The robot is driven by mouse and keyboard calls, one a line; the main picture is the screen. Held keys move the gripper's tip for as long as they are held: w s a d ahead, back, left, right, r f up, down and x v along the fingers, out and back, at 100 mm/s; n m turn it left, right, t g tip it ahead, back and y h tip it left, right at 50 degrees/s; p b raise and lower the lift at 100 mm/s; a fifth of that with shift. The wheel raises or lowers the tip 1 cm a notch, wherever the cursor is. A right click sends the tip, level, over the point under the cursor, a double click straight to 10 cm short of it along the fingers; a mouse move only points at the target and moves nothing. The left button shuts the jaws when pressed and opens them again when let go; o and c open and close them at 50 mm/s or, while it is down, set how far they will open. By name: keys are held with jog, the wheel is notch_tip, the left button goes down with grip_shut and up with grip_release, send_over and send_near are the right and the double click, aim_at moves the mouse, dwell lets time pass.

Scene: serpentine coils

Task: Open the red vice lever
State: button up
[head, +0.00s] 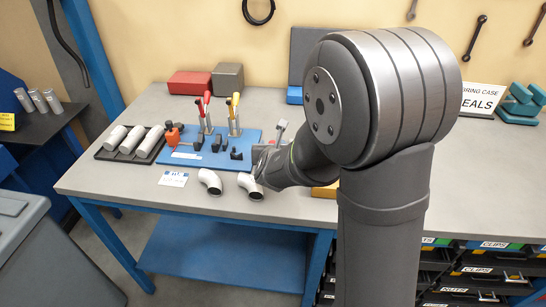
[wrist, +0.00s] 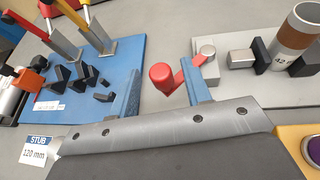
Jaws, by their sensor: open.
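The red vice lever (wrist: 163,77) shows in the wrist view as a round red knob on a short red arm. The arm runs up and right to a grey pivot on the vice (wrist: 210,68). The vice jaws stand on either side of an upright grey and brown tube marked 42 (wrist: 297,30). My gripper (wrist: 160,74) is open, with its two blue fingers on either side of the red knob in the picture. I cannot tell whether either finger touches it.
A blue board (wrist: 75,85) left of the gripper bears black blocks and clamps with red and yellow handles. White pipe elbows (head: 210,181) lie at the bench's front edge. A dark tray (head: 108,152) with white tubes is at the left. A yellow part (wrist: 297,150) is at lower right.

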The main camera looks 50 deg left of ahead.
jog(key=v, duration=1.5)
jog(key=shift+s, duration=0.25)
jog(key=shift+d, duration=0.15)
